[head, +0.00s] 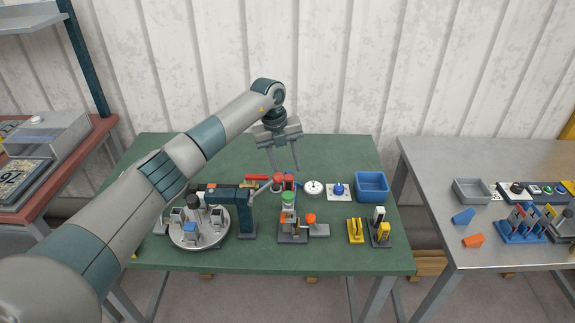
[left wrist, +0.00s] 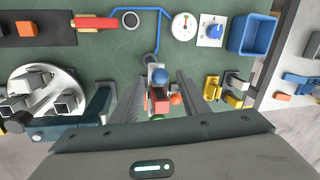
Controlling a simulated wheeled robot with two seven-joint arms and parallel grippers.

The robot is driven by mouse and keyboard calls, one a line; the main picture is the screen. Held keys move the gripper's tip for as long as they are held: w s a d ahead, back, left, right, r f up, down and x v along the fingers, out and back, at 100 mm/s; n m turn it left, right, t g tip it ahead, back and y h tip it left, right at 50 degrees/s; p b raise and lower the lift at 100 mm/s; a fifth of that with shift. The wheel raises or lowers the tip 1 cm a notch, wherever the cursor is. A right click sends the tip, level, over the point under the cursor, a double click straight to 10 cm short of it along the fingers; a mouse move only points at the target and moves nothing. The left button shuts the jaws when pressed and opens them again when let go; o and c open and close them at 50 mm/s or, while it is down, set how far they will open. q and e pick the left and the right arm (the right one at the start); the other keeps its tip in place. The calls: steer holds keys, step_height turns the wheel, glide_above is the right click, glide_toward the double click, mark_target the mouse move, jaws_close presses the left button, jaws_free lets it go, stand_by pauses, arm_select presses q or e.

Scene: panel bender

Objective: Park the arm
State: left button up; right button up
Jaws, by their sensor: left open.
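My left arm reaches in from the left over the green table (head: 340,256). Its gripper (head: 283,168) hangs above the back middle of the table, pointing down, with its two fingers apart and nothing between them. In the left wrist view the open gripper (left wrist: 155,88) looks down over the bender fixture (left wrist: 160,98), which lies below and between the fingers in the picture. The fixture (head: 291,230) also shows in the head view, at the table's middle front. My right gripper is in neither view.
A round turntable (head: 199,238) with several metal pieces and a dark press stand (head: 246,228) are at left. A white dial (head: 313,187), a blue knob (head: 339,189), a blue bin (head: 372,186) and yellow blocks (head: 356,231) are at right. A grey table (head: 440,172) stands beyond a gap.

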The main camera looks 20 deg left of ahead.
arm_select(q)
steer(key=shift+d+f, duration=0.15)
steer(key=shift+f, duration=0.8)
jaws_close()
